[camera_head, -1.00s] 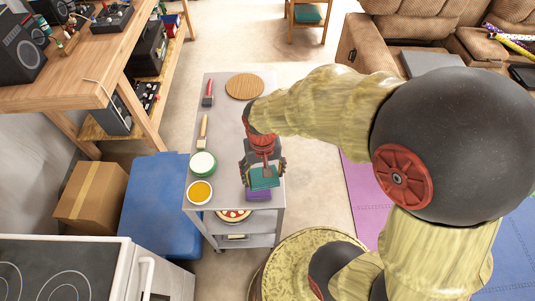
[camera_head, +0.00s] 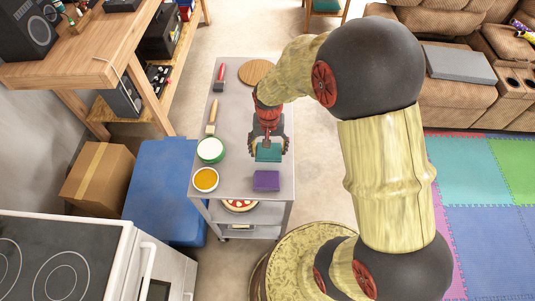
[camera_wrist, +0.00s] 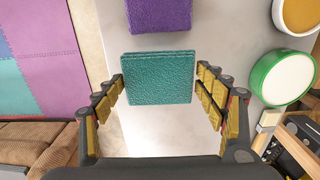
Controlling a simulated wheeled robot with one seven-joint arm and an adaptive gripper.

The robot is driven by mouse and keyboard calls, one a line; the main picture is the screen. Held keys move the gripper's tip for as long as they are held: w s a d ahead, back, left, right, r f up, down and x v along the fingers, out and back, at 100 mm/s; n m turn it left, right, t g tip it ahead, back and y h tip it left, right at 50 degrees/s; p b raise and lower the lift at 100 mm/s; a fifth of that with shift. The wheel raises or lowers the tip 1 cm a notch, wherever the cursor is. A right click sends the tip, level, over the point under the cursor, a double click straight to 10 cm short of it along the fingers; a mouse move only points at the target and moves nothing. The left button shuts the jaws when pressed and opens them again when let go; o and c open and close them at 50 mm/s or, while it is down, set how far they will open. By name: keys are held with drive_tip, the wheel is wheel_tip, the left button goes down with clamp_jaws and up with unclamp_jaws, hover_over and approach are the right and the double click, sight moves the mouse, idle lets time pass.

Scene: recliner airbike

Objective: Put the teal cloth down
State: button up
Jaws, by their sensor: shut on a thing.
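The teal cloth (camera_head: 268,154) is a small folded square held in my gripper (camera_head: 268,149) over the grey cart top (camera_head: 233,110). In the wrist view the cloth (camera_wrist: 158,78) lies between the two fingers of my gripper (camera_wrist: 160,84), which are closed on its sides. A folded purple cloth (camera_head: 266,181) lies nearer the cart's front edge, and it also shows in the wrist view (camera_wrist: 160,14), apart from the teal one. I cannot tell whether the teal cloth touches the cart top.
A green-rimmed white bowl (camera_head: 210,150) and a bowl of orange content (camera_head: 205,179) stand on the cart's left side. A brush (camera_head: 212,118), a red-handled tool (camera_head: 219,78) and a round wooden board (camera_head: 256,72) lie farther back. The cart top's middle is clear.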

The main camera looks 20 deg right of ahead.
sight(268, 153)
drive_tip(key=shift+w+f, duration=0.55)
drive_tip(key=shift+f, duration=0.2)
drive_tip(key=shift+w+f+b, duration=0.15)
drive_tip(key=shift+f+b, duration=0.65)
drive_tip(key=shift+f, duration=0.75)
drive_tip(key=shift+f, duration=0.1)
drive_tip(key=o, duration=0.9)
drive_tip(key=shift+f, duration=0.1)
drive_tip(key=shift+o, duration=0.7)
